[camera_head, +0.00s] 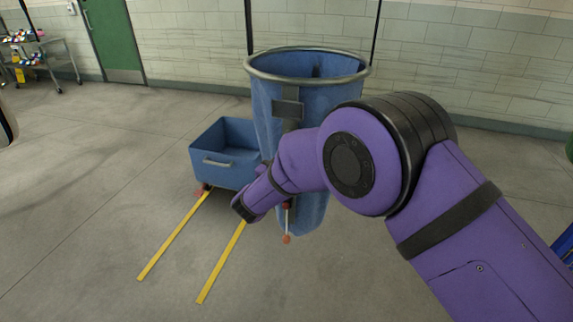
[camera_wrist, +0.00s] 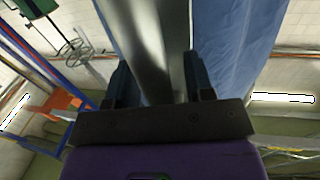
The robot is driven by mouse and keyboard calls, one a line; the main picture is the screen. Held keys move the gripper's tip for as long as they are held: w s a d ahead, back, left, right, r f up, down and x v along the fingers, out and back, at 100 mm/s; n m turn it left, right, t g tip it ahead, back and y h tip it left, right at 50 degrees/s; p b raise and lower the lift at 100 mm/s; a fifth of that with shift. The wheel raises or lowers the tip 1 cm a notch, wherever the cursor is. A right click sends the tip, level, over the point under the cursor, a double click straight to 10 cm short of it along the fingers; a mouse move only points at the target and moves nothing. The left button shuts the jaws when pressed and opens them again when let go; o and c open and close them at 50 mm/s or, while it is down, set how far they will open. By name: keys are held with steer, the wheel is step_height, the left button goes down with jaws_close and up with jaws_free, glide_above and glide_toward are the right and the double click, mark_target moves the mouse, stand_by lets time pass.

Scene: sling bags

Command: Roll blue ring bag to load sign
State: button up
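The blue ring bag (camera_head: 318,105) hangs in the middle of the head view, a tall tapering sack with a round metal ring at its top. It has a dark grey label and a grey strip down its side. My arm covers part of its lower right. In the wrist view, blue cloth (camera_wrist: 240,45) lies behind my gripper (camera_wrist: 158,82). Its two dark fingers stand apart, with a shiny grey strip between them; I cannot tell whether they touch it. In the head view the fingers are not clear. I cannot make out a load sign.
A blue cart (camera_head: 222,165) stands left of the bag. Two yellow floor lines (camera_head: 175,235) run forward from near it. A shelf trolley (camera_head: 35,55) and a green door (camera_head: 112,40) are at the back left. The floor at left is clear.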

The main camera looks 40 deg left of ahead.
steer(key=s+d, duration=0.1)
steer(key=s, duration=0.9)
steer(key=shift+s, duration=0.35)
steer(key=shift+d, duration=0.1)
stand_by(0.8)
